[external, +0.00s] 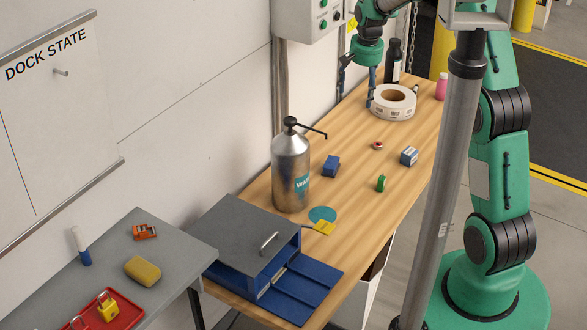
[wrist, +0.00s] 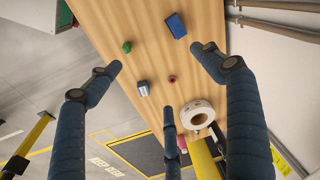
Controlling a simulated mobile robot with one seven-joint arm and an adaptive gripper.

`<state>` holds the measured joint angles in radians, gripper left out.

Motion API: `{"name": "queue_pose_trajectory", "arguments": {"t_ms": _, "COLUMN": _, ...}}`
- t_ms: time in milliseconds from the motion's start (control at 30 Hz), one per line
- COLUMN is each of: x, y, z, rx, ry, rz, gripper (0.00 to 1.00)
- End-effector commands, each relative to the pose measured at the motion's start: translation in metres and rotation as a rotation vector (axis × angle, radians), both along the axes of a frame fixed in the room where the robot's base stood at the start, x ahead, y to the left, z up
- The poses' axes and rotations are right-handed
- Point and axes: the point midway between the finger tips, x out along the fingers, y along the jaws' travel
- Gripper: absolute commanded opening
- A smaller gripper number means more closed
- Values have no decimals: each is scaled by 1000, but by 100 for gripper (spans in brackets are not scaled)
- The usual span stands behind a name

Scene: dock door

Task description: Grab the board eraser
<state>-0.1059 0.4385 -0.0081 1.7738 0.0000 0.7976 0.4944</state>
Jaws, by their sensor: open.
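A small blue block (external: 331,166), which looks like the board eraser, lies on the wooden bench to the right of the metal pump bottle. It also shows at the top of the wrist view (wrist: 177,26). I cannot fully confirm what it is. My gripper (external: 357,88) is over the far end of the bench, beside the label roll and well apart from the blue block. In the wrist view its fingers (wrist: 160,78) are spread wide, with nothing held between them.
The pump bottle (external: 291,172) stands tall near the blue block. A white label roll (external: 393,101), dark bottle (external: 393,62), small red roll (external: 377,145), blue-and-white box (external: 409,156) and green item (external: 381,183) share the bench. A yellow sponge-like block (external: 142,270) lies on the grey table.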

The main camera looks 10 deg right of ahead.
Motion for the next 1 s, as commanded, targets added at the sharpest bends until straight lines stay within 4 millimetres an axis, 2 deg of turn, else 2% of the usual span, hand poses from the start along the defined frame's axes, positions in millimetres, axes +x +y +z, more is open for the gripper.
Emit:
{"name": "queue_pose_trajectory", "arguments": {"t_ms": 300, "x": 47, "y": 18, "z": -74, "rx": 2, "ry": 56, "rz": -59, "gripper": 80}}
{"name": "queue_pose_trajectory", "arguments": {"t_ms": 700, "x": 82, "y": 39, "z": -176, "rx": -2, "ry": 120, "rz": -129, "gripper": 80}}
{"name": "queue_pose_trajectory", "arguments": {"t_ms": 833, "x": 88, "y": 42, "z": -199, "rx": -3, "ry": 133, "rz": -145, "gripper": 80}}
{"name": "queue_pose_trajectory", "arguments": {"t_ms": 1000, "x": 90, "y": 45, "z": -213, "rx": -4, "ry": 139, "rz": -155, "gripper": 80}}
